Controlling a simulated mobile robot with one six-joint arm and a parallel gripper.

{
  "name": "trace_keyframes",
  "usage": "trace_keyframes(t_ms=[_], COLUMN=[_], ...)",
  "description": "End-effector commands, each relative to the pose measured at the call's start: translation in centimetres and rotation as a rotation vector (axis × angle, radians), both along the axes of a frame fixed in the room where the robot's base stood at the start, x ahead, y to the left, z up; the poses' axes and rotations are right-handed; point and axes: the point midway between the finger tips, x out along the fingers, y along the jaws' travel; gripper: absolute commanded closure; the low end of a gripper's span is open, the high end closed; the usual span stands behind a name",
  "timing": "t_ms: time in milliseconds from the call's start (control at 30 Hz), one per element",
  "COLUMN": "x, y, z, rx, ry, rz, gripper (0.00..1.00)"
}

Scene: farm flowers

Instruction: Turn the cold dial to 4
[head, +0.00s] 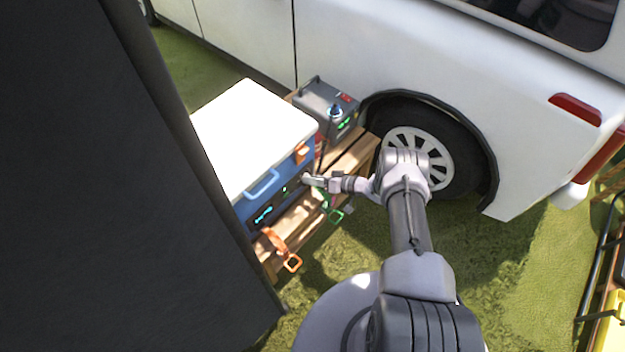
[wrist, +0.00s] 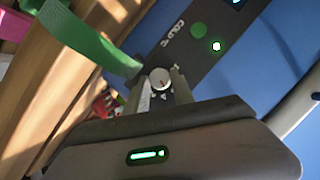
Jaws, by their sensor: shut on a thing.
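The cold dial (wrist: 160,78) is a small round silver knob with a dark reddish pointer mark, on a dark panel (wrist: 189,40) marked "COLD" in the wrist view. My gripper (wrist: 162,92) is shut on the dial, one finger on each side of it. The scale numbers around the dial are partly hidden by the fingers, and I cannot read the setting. In the head view my gripper (head: 306,180) reaches the front of the blue cooler (head: 262,185) with a white lid; the dial itself is hidden there.
A green strap (wrist: 85,38) hangs close beside the gripper. The cooler stands on a wooden bench (head: 352,158), with a grey power box (head: 322,100) behind it. An orange strap (head: 275,243) hangs at the front. A white van (head: 390,50) stands behind; grass lies open at the right.

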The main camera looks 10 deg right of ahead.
Motion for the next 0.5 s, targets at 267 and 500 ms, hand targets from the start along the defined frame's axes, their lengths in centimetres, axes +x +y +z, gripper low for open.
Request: trace_keyframes(t_ms=[267, 500], x=[0.15, 0.21], y=[-0.24, -0.26], z=[-0.17, -0.21], rx=[0.151, 0.231], ry=[0.108, 0.167], rz=[-0.003, -0.003], gripper=[1.00, 1.00])
